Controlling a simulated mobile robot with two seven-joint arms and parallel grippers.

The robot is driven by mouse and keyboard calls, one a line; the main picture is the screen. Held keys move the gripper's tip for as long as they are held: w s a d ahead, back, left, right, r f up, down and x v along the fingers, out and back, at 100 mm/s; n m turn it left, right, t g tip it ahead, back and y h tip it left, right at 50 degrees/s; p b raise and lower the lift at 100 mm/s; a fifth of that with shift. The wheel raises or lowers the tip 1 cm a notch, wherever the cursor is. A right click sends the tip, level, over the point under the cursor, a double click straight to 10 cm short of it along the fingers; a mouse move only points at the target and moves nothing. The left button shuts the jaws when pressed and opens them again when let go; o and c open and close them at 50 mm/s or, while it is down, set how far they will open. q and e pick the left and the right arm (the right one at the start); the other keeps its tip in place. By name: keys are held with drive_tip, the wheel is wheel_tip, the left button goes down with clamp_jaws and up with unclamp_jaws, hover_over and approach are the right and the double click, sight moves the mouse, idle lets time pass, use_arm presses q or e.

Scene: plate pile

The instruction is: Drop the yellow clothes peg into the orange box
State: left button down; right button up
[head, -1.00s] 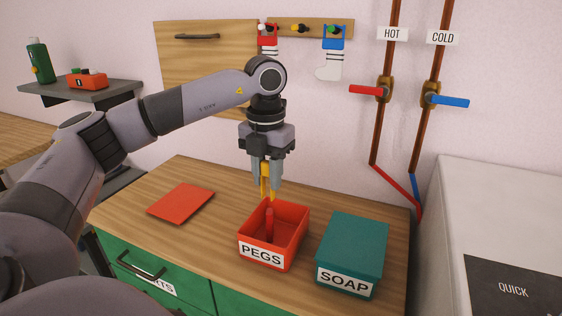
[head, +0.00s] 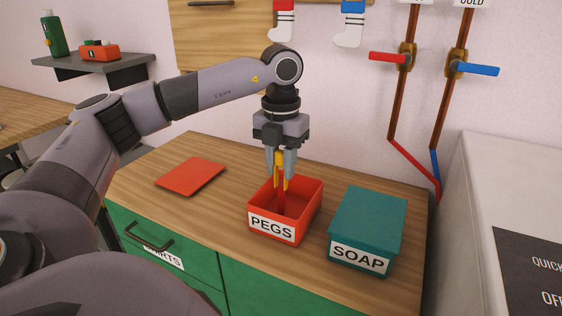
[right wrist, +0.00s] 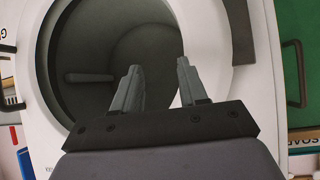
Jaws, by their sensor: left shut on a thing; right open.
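The orange-red box (head: 302,214), labelled PEGS, stands open on the wooden counter. My left gripper (head: 281,172) points down over it, shut on the yellow clothes peg (head: 279,158). The peg's lower end reaches down to the box's opening. A red peg (head: 281,202) stands inside the box, just below the yellow one; I cannot tell whether they touch. My right gripper (right wrist: 158,82) is open and empty in the right wrist view, in front of a white machine with a dark round opening (right wrist: 110,50).
A teal box (head: 368,220) labelled SOAP stands close to the right of the orange box. A flat red lid-like panel (head: 190,176) lies on the counter (head: 228,165) to the left. Pipes with a red valve handle (head: 388,57) and a blue one run up the wall.

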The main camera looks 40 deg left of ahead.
use_arm(q)
drive_tip(key=c, duration=0.8)
unclamp_jaws()
drive_tip(key=shift+r, duration=0.1)
wheel_tip(320, 180, up, 7)
drive_tip(key=shift+s, duration=0.1)
